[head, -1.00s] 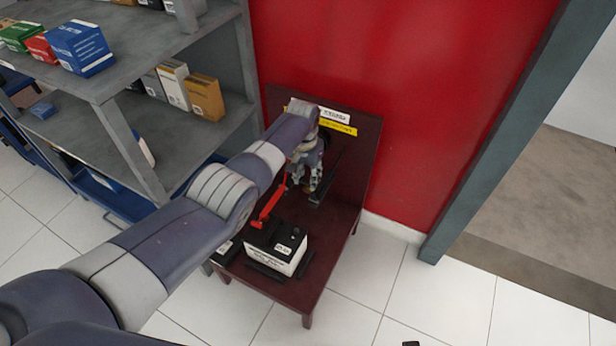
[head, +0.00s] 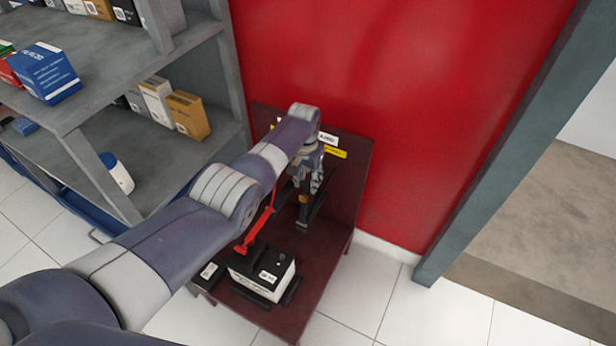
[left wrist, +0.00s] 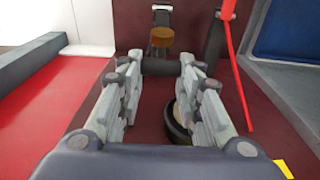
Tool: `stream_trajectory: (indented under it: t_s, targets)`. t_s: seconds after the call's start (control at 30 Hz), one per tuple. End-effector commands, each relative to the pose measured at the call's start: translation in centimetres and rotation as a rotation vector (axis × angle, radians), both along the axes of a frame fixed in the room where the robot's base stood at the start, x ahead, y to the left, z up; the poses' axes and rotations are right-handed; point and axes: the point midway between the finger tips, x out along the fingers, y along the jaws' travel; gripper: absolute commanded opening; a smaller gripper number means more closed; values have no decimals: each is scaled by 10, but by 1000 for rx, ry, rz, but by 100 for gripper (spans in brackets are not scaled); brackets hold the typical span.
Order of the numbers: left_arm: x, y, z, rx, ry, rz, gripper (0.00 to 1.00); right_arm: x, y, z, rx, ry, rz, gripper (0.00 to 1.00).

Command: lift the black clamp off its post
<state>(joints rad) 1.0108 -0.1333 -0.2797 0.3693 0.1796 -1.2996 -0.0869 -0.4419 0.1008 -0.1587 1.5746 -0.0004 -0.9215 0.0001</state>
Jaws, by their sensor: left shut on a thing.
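My left gripper (head: 310,183) is above the back part of the dark red table (head: 333,245). In the left wrist view its fingers (left wrist: 160,72) are shut on a dark bar, which looks like part of the black clamp (left wrist: 160,66). A brass-coloured post (left wrist: 162,38) stands beyond the fingertips, and it also shows below the gripper in the head view (head: 304,199). Most of the clamp is hidden by the fingers, so I cannot tell whether it still touches the post. My right gripper is not in view.
A white and black battery (head: 264,272) is at the table's front, with a red clamp (head: 256,228) beside and above it. A grey shelf (head: 150,130) with boxes stands left. A red wall (head: 370,110) is behind. The floor at right is clear.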

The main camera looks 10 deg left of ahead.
Motion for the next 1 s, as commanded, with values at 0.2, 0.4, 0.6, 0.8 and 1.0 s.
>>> stream_trajectory:
  t_s: [0.2,0.4,0.6,0.8,1.0]
  targets:
    - [7,1,2,0,-25,1,0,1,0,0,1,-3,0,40]
    - [7,1,3,0,-26,0,39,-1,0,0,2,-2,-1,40]
    - [6,0,2,-1,-21,-1,52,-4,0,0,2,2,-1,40]
    - [5,0,2,-2,-17,-1,52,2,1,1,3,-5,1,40]
    - [4,0,8,-2,-16,-1,52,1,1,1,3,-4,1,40]
